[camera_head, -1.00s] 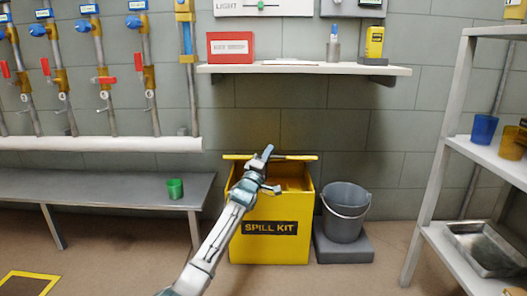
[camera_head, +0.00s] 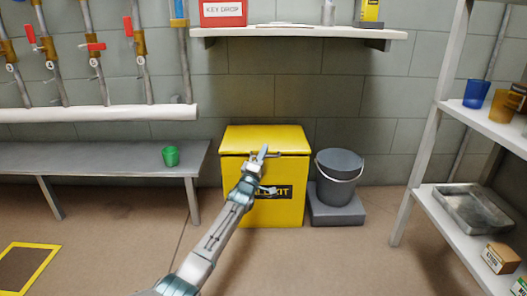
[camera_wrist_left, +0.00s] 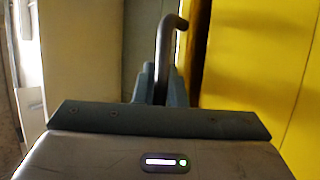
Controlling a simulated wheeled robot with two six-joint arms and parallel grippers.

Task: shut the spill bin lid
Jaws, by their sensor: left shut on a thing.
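The yellow spill bin (camera_head: 290,205) stands on the floor against the wall, its label partly hidden by my left arm. Its yellow lid (camera_head: 262,136) lies down over the top, and the inside of the bin is hidden. I cannot tell if a thin gap is left at the front edge. My left gripper (camera_head: 261,160) is at the lid's front edge, shut on the grey lid handle (camera_head: 292,154). In the left wrist view the bent handle (camera_wrist_left: 168,40) rises from between the fingers (camera_wrist_left: 160,84), beside yellow bin surface. My right gripper is not in view.
A grey bucket (camera_head: 339,165) stands on a grey block (camera_head: 335,214) right of the bin. A bench (camera_head: 100,160) with a green cup (camera_head: 171,156) is at left, a shelf rack (camera_head: 425,165) at right. A wall shelf (camera_head: 300,34) hangs above. The floor in front is clear.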

